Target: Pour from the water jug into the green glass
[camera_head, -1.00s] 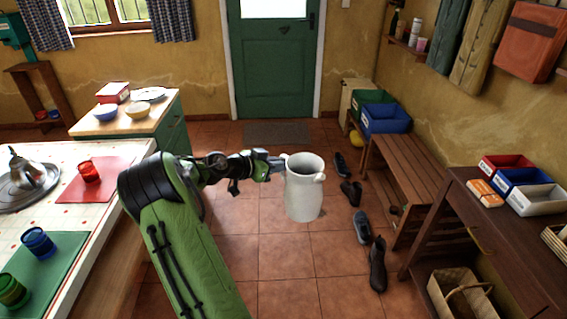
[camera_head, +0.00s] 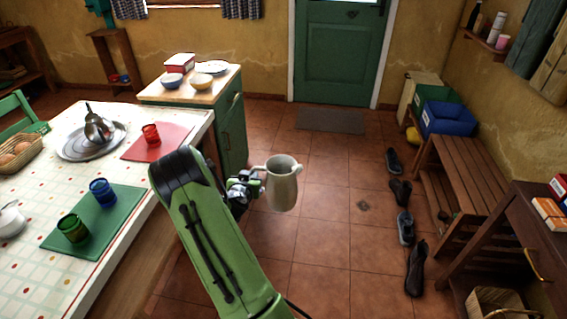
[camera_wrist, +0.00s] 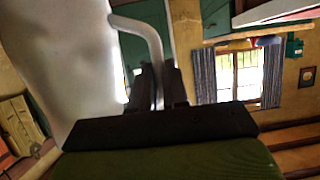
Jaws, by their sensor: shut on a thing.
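The white water jug (camera_head: 283,186) hangs upright in the air over the floor, to the right of the table. My gripper (camera_head: 258,183) is shut on its handle, at the jug's left side. In the wrist view the pale jug body (camera_wrist: 60,65) fills the left, and its handle (camera_wrist: 153,50) runs down between my fingers (camera_wrist: 158,88). The green glass (camera_head: 73,229) stands on the green mat (camera_head: 110,232) at the table's near part, left of my arm and well apart from the jug. Whether the jug holds water cannot be seen.
A blue glass (camera_head: 103,192) stands on the same mat beside the green glass. A red glass (camera_head: 151,135) stands on a red mat (camera_head: 172,146). The floor around the jug is clear; shoes lie further right.

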